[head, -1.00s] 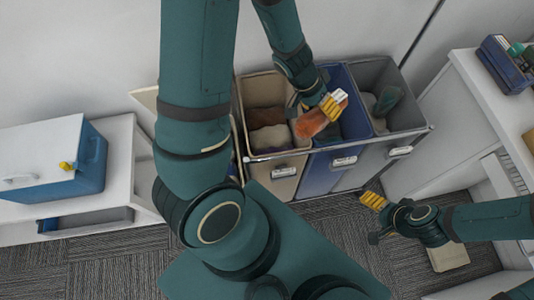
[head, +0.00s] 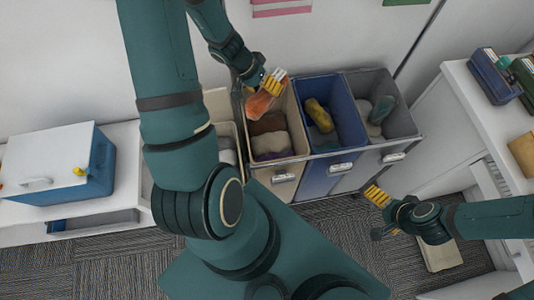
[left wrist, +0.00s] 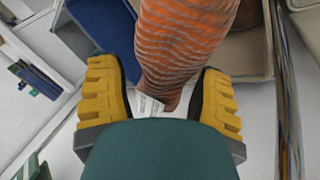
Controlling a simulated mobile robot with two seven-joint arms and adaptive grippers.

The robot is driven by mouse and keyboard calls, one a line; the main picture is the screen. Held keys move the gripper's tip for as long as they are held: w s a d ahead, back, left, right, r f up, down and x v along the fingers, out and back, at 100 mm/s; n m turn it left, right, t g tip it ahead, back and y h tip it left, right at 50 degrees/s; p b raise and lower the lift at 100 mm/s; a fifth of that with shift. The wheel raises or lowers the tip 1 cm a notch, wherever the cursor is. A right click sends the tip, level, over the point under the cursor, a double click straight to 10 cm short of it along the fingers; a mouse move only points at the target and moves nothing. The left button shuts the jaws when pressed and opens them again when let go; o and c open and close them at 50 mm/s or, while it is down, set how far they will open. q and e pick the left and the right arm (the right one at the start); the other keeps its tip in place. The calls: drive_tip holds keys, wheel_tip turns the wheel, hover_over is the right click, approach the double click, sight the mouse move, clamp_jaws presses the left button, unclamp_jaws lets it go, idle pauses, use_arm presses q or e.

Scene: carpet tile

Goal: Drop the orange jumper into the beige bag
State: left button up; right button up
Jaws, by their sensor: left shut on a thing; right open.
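The orange jumper (head: 264,101) hangs from my left gripper (head: 272,80), which is shut on it. In the left wrist view the ribbed orange jumper (left wrist: 183,45) comes out from between the yellow fingers of my left gripper (left wrist: 160,100). In the head view it hangs at the back left part of the beige bag (head: 297,130), over its opening. Whether it touches the bag's wall or contents, I cannot tell. The beige bag holds brown and pale cloth. My right gripper (head: 377,214) is open and empty, low at the right over the carpet.
A blue bag (head: 349,131) with yellow and grey cloth stands right of the beige bag, then a grey bag (head: 400,122). A blue cooler box (head: 85,176) stands on a white unit at left. White shelving (head: 455,125) is at right.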

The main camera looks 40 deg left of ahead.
use_arm(q)
drive_tip(key=shift+f+b, duration=1.45)
drive_tip(key=shift+f, duration=1.45)
drive_tip(key=o, duration=1.2)
drive_tip(key=v, duration=1.2)
